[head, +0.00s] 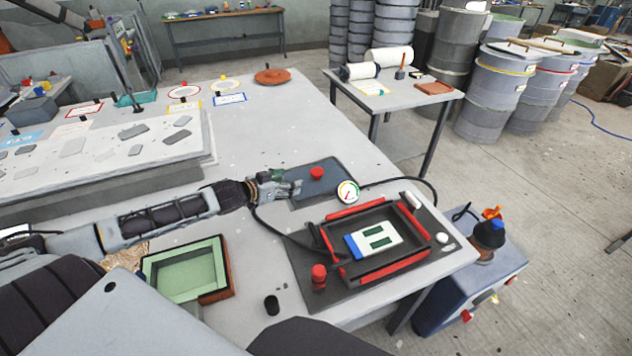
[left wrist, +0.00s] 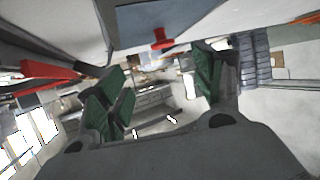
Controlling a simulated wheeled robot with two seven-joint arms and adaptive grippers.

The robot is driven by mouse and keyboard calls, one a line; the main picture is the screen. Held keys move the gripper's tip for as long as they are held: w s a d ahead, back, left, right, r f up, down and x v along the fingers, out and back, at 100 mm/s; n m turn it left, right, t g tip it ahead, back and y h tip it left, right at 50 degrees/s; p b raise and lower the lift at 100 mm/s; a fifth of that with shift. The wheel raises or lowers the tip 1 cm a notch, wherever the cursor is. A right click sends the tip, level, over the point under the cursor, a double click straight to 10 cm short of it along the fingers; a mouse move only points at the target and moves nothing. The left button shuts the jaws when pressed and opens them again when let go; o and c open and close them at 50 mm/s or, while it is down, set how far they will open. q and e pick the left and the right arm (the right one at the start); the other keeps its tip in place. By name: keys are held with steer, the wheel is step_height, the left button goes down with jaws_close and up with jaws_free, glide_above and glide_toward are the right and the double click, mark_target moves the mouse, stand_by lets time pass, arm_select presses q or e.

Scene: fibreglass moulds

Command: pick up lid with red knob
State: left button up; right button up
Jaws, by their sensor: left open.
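The lid (head: 330,191) is a flat dark grey plate with a red knob (head: 316,173). It lies on the grey table, near the middle of the head view. My left gripper (head: 295,188) reaches in from the left, over the lid's left part, with its fingers pointing towards the knob. In the left wrist view, the red knob (left wrist: 162,40) shows at the top between the two green-padded fingers (left wrist: 162,78), which are apart and empty. The lid (left wrist: 160,14) is partly in that view. My right gripper is not in view.
Right of the lid stand a dial gauge (head: 348,192) and a dark frame with red bars (head: 378,266); a black hose runs nearby. A green mould (head: 186,270) and a black cup (head: 271,305) are in front.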

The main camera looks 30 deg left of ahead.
arm_select(q)
steer(key=shift+w+a+f+b, duration=0.2)
steer(key=shift+w+f+b, duration=0.2)
steer(key=shift+f, duration=0.3)
steer(key=shift+r, duration=0.1)
steer(key=shift+w, duration=0.1)
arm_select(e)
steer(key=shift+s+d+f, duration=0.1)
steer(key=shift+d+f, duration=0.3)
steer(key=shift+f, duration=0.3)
arm_select(q)
steer(key=shift+w, duration=0.1)
